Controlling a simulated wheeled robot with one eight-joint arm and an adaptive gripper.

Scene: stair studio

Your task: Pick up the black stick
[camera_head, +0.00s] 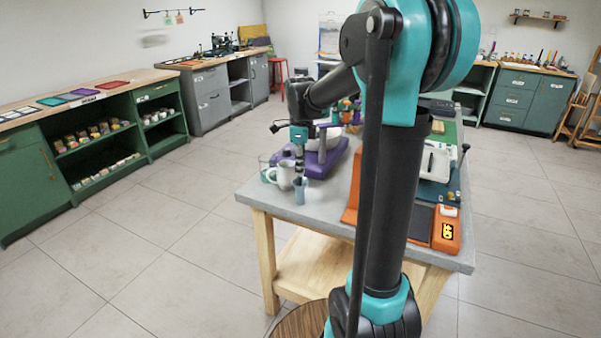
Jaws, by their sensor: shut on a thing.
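My gripper (299,157) points down over the left part of the grey worktable (330,215), just above a white jug (283,176) and a small grey-blue cup (300,190). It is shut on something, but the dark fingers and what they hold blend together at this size. A short black stick-like shape (430,162) shows on a white tray (437,158) at the table's right side. I cannot tell whether it is the black stick or whether the stick is in my gripper.
A purple device (323,160) stands right beside my gripper. An orange-edged item (446,235) lies at the front right of the table. My arm hides the table's middle. Green shelves (95,150) line the left wall; the floor between is clear.

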